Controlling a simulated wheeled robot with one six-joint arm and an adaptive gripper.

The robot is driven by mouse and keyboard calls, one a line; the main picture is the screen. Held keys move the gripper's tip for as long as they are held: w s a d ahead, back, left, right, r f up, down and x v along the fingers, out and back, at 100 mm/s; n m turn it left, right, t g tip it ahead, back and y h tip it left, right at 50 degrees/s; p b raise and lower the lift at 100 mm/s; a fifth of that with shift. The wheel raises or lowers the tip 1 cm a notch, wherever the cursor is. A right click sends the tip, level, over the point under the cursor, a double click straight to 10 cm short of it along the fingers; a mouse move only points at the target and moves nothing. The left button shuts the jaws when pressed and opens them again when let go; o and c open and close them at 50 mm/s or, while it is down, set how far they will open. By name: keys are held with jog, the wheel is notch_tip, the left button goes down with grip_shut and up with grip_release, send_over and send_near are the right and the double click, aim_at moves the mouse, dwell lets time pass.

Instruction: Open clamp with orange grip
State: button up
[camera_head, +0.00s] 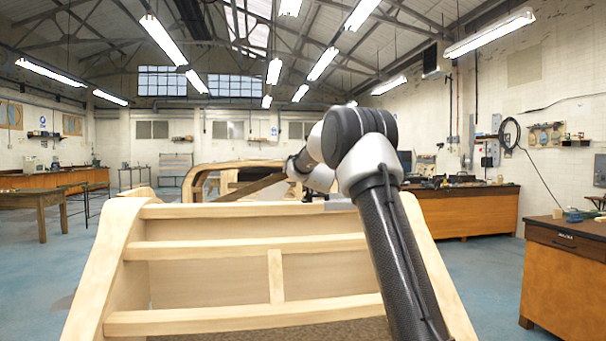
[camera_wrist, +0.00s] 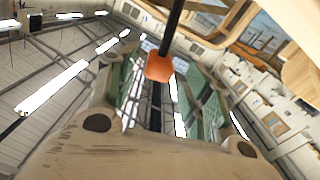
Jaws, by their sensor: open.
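The clamp's orange grip (camera_wrist: 159,67) shows in the upper middle of the wrist view, at the end of a dark bar that runs up out of the picture. My gripper (camera_wrist: 160,88) is open, with one finger to the left and one to the right of the grip's position in the picture. The grip appears in line with the gap between the fingers; I cannot tell how far away it is. In the head view my arm reaches forward over the wooden frame, and the gripper and clamp cannot be made out there.
A pale wooden bodyframe (camera_head: 250,211) with slats stands directly in front of me. Another curved wooden frame (camera_head: 215,170) is behind it. Wooden parts (camera_wrist: 296,75) also show at the wrist view's upper right. Workbenches (camera_head: 465,210) stand at right, with open blue floor at left.

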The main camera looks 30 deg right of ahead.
jog(key=shift+x, duration=2.25)
jog(key=shift+d, duration=0.15)
grip_shut()
